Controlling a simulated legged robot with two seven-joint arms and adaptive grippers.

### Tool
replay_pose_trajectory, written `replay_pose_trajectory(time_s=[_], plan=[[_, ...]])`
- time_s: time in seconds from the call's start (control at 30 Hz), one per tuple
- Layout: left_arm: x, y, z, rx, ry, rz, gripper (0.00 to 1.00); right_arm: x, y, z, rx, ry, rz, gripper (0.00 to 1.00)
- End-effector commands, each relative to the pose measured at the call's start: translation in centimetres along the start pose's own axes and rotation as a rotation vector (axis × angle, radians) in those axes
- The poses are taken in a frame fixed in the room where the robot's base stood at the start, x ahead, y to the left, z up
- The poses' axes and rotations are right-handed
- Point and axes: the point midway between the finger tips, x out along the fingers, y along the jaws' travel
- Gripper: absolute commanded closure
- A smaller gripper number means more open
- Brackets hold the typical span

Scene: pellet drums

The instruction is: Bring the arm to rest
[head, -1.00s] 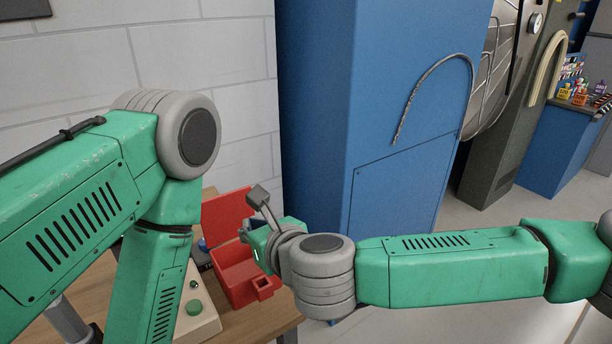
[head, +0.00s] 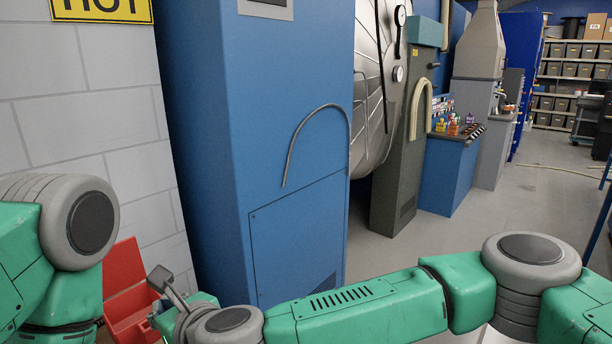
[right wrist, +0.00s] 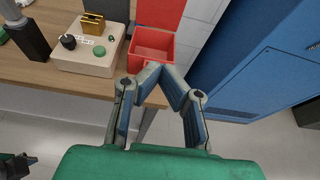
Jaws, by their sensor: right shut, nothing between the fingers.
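My right arm comes in from the right in the head view, with its wrist low at the left. The tips appear in front of an open red box (right wrist: 152,45) on the wooden table (right wrist: 30,85). I cannot tell how far apart they are. My left arm (head: 70,235) stands at the left edge of the head view. Its gripper is outside that view.
A beige control box (right wrist: 90,48) with a green button stands left of the red box. A tall blue cabinet (head: 285,130) stands close beyond my right arm. A grey machine (head: 405,150) and a blue counter (head: 450,165) are farther right. The grey floor (head: 400,245) between is clear.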

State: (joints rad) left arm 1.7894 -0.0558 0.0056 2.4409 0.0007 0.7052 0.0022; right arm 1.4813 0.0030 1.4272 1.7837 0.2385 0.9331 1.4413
Motion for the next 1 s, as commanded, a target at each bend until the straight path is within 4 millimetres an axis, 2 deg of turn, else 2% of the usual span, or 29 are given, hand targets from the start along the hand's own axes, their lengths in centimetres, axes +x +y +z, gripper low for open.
replay_pose_trajectory(time_s=[0.07,0.27,0.43,0.57,0.67,0.77,0.87,0.9,1.0], plan=[[0.0,-0.1,0.0,-0.001,0.0,-0.001,0.54,0.1,0.2,-0.1,-0.005,0.001,0.002,1.0],[0.8,-0.1,0.0,-0.002,0.0,-0.001,0.54,-0.5,1.1,-4.1,-0.148,0.035,0.037,1.0],[1.6,-0.1,0.1,-0.002,0.001,-0.001,0.54,-1.3,2.1,-8.2,-0.298,0.07,0.078,1.0],[2.3,-0.1,0.1,-0.002,0.0,-0.001,0.54,-2.3,2.8,-12.5,-0.449,0.107,0.122,1.0],[3.0,0.0,0.1,-0.001,0.0,-0.001,0.54,-3.1,3.3,-16.5,-0.589,0.144,0.166,1.0],[3.9,0.0,0.2,-0.001,0.0,-0.001,0.54,-4.4,3.6,-21.9,-0.766,0.195,0.231,1.0],[5.2,0.0,0.3,-0.001,0.0,-0.001,0.54,-6.6,3.2,-28.6,-0.988,0.26,0.325,1.0],[5.7,0.0,0.3,-0.001,0.0,-0.001,0.54,-7.9,2.8,-31.5,-1.081,0.287,0.371,1.0],[6.9,0.0,0.4,-0.001,0.0,-0.001,0.54,-11.4,1.1,-38.1,-1.3,0.353,0.493,1.0]])
